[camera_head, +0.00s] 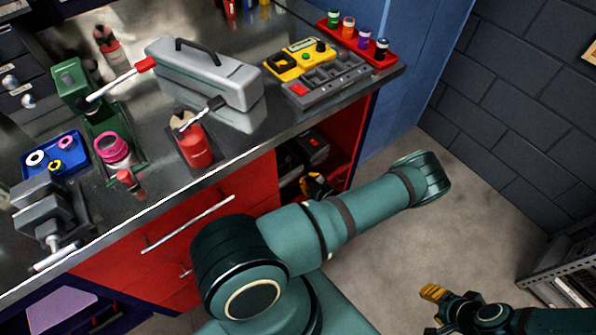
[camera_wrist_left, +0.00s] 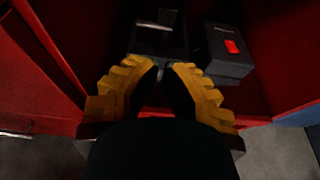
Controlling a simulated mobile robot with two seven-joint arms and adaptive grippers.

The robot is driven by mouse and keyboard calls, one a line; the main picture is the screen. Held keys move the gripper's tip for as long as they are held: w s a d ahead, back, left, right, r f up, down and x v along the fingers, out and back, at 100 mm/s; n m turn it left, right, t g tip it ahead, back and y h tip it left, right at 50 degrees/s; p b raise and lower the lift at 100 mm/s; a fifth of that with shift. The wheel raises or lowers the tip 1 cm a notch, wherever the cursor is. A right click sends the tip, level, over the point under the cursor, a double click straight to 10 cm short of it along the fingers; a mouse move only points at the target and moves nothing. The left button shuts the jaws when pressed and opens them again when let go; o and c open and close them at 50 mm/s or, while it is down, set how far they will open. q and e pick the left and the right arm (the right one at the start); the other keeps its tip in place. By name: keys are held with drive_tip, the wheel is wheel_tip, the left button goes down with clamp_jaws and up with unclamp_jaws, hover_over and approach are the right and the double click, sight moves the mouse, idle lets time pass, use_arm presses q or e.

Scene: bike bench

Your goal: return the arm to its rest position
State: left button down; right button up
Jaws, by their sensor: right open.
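My left arm reaches from the bottom middle of the head view, with its elbow bent out to the right. My left gripper (camera_head: 317,185) is in front of the open red cabinet shelf, partly hidden behind the arm. In the left wrist view its yellow fingers (camera_wrist_left: 163,68) point into the shelf with a narrow gap between the tips. Dark things lie behind the gap, and I cannot tell whether anything is held. My right gripper (camera_head: 433,292) is open and low over the floor at the lower right.
A black box with a red patch (camera_wrist_left: 229,47) is in the cabinet, near the left fingers. The red cabinet wall (camera_wrist_left: 40,75) is close on the left. Above, the bench holds a grey toolbox (camera_head: 205,70), a red bottle (camera_head: 196,150) and trays. Bare floor (camera_head: 385,265) lies right.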

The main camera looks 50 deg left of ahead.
use_arm(q)
drive_tip(key=shift+v, duration=1.55)
drive_tip(key=s+d+n+g+h, duration=0.7)
drive_tip(key=s+d+n+h, duration=0.35)
drive_tip(key=s+d, duration=0.35)
drive_tip(key=w+d+r+n+t+h, duration=0.3)
drive_tip(key=w+d+r+n+h, duration=0.1)
drive_tip(key=d+r+n, duration=0.1)
drive_tip(key=w+d+r+n+t+h, duration=0.3)
drive_tip(key=d+r+n+t, duration=0.1)
drive_tip(key=d+r, duration=0.4)
drive_tip(key=shift+w+d+n+h, duration=0.35)
drive_tip(key=shift+d+n, duration=0.1)
drive_tip(key=shift+n, duration=0.1)
drive_tip(key=shift+r, duration=0.15)
